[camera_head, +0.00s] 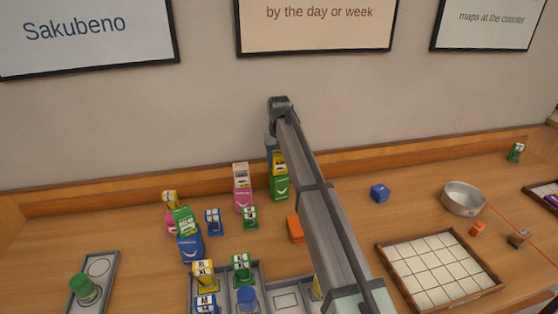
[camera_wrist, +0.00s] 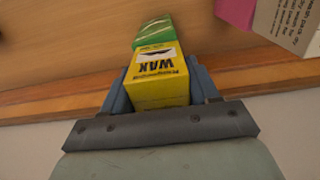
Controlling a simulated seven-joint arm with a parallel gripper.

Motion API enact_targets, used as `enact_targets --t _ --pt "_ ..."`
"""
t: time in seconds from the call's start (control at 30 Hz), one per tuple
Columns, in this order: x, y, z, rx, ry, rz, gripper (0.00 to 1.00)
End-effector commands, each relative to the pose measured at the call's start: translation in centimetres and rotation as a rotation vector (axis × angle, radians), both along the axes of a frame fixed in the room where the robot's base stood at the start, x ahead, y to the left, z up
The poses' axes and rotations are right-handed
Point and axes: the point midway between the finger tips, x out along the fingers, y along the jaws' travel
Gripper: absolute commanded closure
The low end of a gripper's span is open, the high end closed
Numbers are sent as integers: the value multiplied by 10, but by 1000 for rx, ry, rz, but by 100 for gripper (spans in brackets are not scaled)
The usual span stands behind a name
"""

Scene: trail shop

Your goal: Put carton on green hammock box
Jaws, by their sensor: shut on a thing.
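My gripper (camera_wrist: 161,88) is shut on a yellow wax carton (camera_wrist: 158,78), with one blue-grey finger on each side of it. In the head view the yellow carton (camera_head: 279,164) shows directly above the green hammock box (camera_head: 279,188), lined up with it. The green box also shows just beyond the carton's far end in the wrist view (camera_wrist: 153,32). The two look touching or nearly so; I cannot tell whether the carton's weight rests on the box. My arm partly hides the gripper in the head view.
Left of the green box, a pink box (camera_head: 243,200) carries a pale carton (camera_head: 240,174). A blue box (camera_head: 190,247) has a tilted green carton (camera_head: 184,221) on top. A wooden ledge (camera_head: 350,173) and wall are close behind. Right are a blue block (camera_head: 380,192), metal bowl (camera_head: 463,199) and gridded tray (camera_head: 440,268).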

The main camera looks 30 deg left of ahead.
Motion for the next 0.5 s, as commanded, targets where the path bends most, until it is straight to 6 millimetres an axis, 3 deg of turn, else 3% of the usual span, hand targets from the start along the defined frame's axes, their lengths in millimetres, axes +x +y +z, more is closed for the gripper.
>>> enact_targets --t 0.2,0.23,0.5 --pt "0 0 -2 0 0 0 75" --pt "0 0 -3 0 0 0 39" --pt "0 0 -2 0 0 0 15"
